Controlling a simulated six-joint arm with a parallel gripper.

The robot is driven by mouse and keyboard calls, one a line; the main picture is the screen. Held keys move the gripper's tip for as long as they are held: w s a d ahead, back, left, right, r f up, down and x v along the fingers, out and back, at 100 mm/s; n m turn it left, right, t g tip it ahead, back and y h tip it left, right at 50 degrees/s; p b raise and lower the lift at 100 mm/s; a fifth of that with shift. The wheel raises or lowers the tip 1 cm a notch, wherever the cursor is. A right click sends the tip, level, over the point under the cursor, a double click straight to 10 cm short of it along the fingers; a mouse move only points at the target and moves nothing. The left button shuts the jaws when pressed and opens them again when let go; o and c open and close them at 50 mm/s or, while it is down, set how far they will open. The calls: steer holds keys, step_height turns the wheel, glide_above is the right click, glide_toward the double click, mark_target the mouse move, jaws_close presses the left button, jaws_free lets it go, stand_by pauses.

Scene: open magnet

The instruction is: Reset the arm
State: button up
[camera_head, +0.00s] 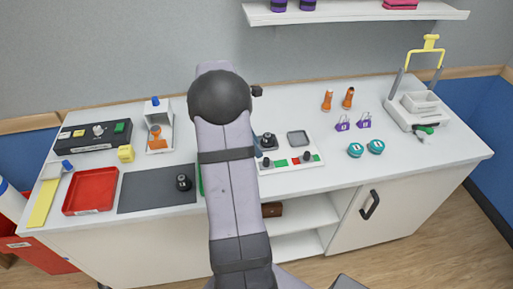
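My arm rises from the bottom of the head view to a dark round joint in front of the bench. A small dark part sticks out to the right behind this joint; I cannot tell whether it belongs to my gripper. The fingers are hidden behind the arm, so I cannot see whether they are open or shut or hold anything. The white bench (410,160) lies behind and on both sides of the arm.
A red tray (91,190), dark mat (150,198) and black control box (93,137) are left. A white button panel (290,168) is partly behind my arm. Orange pieces, purple padlocks, teal discs and a yellow-handled stand (415,112) are right. A shelf (350,17) hangs above.

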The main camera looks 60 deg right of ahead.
stand_by(0.3)
steer(key=w+a+m+t+y, duration=0.1)
steer(key=w+a+m, duration=0.1)
steer(key=a, duration=1)
steer(key=w+a+m+t, duration=0.1)
steer(key=w+a+m, duration=0.15)
steer(key=a, duration=0.85)
steer(key=s+a+f+m+t+y, duration=0.15)
steer(key=s+a, duration=0.25)
steer(key=a, duration=0.4)
steer(key=s+a+m+y, duration=0.1)
steer(key=s+a+m, duration=0.25)
steer(key=a, duration=0.55)
step_height(320, 180, down, 14)
steer(key=b, duration=1.3)
steer(key=shift+s+d+r+b, duration=0.15)
steer(key=shift+d+r+b, duration=0.05)
steer(key=shift+d+b, duration=0.15)
steer(key=shift+n, duration=0.25)
step_height(320, 180, down, 23)
steer(key=b, duration=2.3)
